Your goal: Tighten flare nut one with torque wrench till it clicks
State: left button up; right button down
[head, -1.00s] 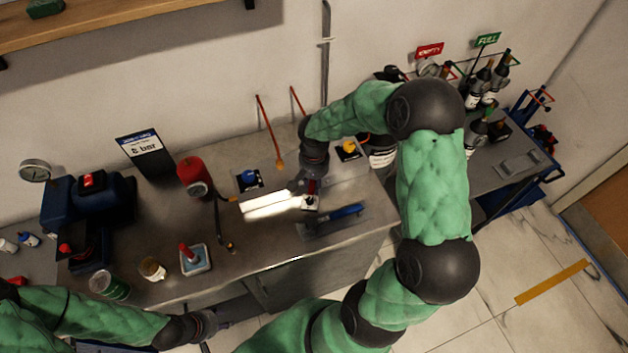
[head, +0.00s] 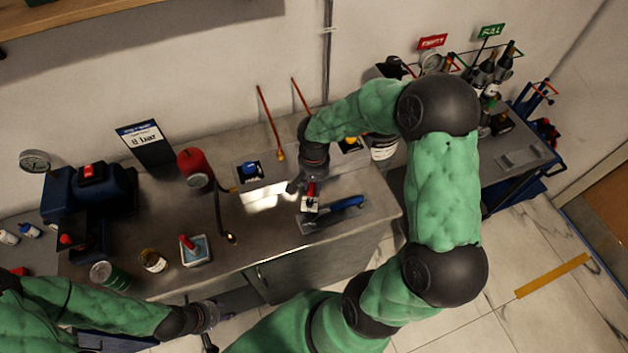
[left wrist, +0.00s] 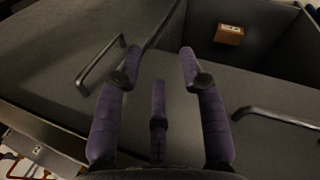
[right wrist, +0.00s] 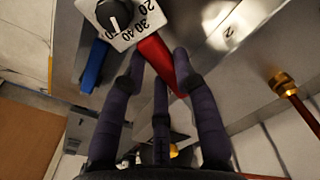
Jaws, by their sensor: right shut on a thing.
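My right gripper (right wrist: 158,62) is shut on a red handle (right wrist: 160,62). The handle joins a white block (right wrist: 118,20) with a black knob and printed numbers. In the head view the block (head: 310,205) sits at the left of a grey tray, under my right gripper (head: 307,187). A blue-handled tool (head: 346,202) lies in that tray; its blue part (right wrist: 95,66) shows at left in the right wrist view. A copper pipe ends in a brass nut (right wrist: 281,82), apart from my right gripper; which nut is one is unclear. My left gripper (left wrist: 188,62) is open and empty by the cabinet front.
Behind the block stand a blue-knobbed valve (head: 250,168) and a yellow-knobbed one (head: 351,144). A red cylinder (head: 190,162), a blue pump unit (head: 100,195) and several small containers fill the left of the bench. Cabinet handles (left wrist: 101,66) lie near my left gripper.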

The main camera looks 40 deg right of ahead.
jog(key=shift+s+a, duration=0.3)
jog(key=shift+r, duration=0.15)
jog(key=shift+r+p, duration=1.45)
jog(key=shift+r, duration=0.7)
